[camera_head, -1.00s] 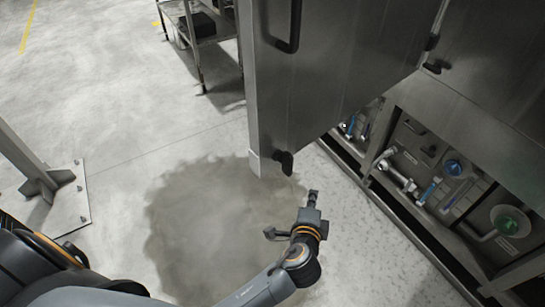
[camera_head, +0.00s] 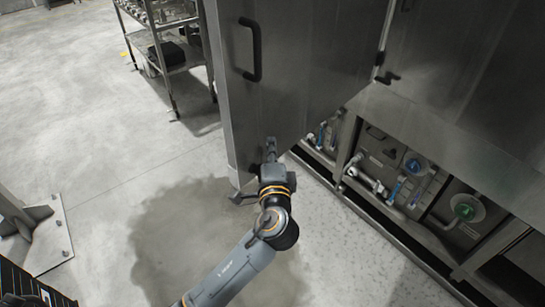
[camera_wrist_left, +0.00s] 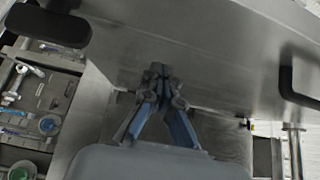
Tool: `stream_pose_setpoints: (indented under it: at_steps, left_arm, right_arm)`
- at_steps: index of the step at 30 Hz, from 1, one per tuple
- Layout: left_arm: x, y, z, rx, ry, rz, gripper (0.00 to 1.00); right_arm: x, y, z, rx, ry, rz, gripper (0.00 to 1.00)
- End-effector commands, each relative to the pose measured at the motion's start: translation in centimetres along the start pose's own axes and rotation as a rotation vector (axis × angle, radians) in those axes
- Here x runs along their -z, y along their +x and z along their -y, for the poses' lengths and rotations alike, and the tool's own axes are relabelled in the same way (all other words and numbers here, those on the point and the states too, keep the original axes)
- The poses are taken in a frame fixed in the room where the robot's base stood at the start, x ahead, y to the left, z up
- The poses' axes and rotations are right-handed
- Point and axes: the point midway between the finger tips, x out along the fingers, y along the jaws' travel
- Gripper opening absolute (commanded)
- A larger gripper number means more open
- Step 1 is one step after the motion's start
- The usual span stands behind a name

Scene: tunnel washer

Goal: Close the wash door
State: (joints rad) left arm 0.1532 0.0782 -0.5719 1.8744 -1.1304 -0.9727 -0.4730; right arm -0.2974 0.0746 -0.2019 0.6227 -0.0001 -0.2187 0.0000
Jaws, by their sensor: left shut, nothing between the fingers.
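The wash door (camera_head: 300,75) is a large steel panel standing swung open from the machine, with a black bar handle (camera_head: 250,50) on its face. My left gripper (camera_head: 271,146) is at the lower part of the door, close to its face near the free edge. In the left wrist view the shut fingers (camera_wrist_left: 160,72) point at the door panel (camera_wrist_left: 205,55), with nothing between them. I cannot tell whether they touch it. The handle also shows at the right of that view (camera_wrist_left: 288,80). My right gripper is not in view.
The machine body (camera_head: 465,80) is at the right, with pipes and a green valve (camera_head: 465,208) in its lower bay. A wire cart (camera_head: 165,50) stands behind the door at the upper left. A post foot (camera_head: 40,235) is at the left. The wet floor (camera_head: 180,240) is clear.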

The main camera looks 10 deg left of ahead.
Motion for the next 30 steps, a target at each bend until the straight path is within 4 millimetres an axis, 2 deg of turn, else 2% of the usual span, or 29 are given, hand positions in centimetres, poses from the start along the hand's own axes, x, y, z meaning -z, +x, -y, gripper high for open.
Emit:
stream_pose_setpoints:
  at_steps: [1, 6, 23, 26, 30]
  left_arm:
    - [-0.9, 0.6, 0.4, 0.001, 0.006, 0.002, 0.00]
    - [-2.3, 1.9, 0.2, 0.001, 0.004, 0.000, 0.00]
    - [-3.0, 2.6, -0.1, 0.000, 0.001, -0.003, 0.00]
    - [-3.5, 3.1, 0.0, 0.001, 0.003, -0.010, 0.00]
    - [-5.4, 4.6, 0.0, 0.004, 0.006, -0.033, 0.00]
  right_arm:
    - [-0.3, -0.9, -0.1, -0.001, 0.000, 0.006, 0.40]
    - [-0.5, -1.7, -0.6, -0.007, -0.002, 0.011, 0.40]
    - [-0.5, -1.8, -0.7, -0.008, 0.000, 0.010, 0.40]
    - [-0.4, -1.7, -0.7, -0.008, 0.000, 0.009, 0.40]
    - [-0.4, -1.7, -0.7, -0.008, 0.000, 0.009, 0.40]
